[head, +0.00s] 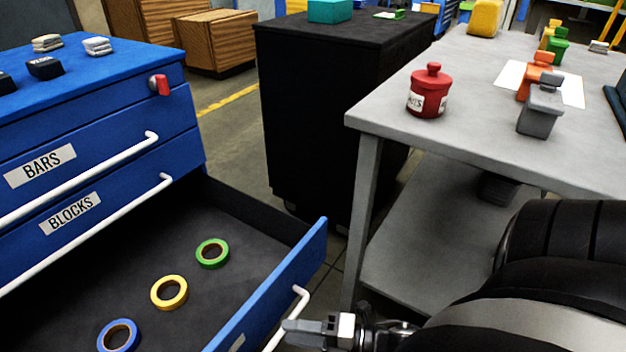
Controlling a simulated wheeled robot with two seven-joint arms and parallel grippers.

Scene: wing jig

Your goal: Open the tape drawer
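The tape drawer (270,285) is the lowest drawer showing in the blue cabinet (105,120) and is pulled well out. Inside it a green tape roll (212,253), a yellow tape roll (169,292) and a blue tape roll (119,336) lie flat on the dark bottom. Its white handle (301,292) is on the outer side of the front. My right gripper (290,328) is at this handle, its fingertips overlapping the bar. I cannot tell whether its fingers are closed on the bar. My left gripper is out of view.
The drawers labelled BARS (40,165) and BLOCKS (69,213) are shut above. A grey table (470,130) with a red jar (429,90) stands to the right of the open drawer. A black cabinet (310,120) stands behind. Some floor shows between them.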

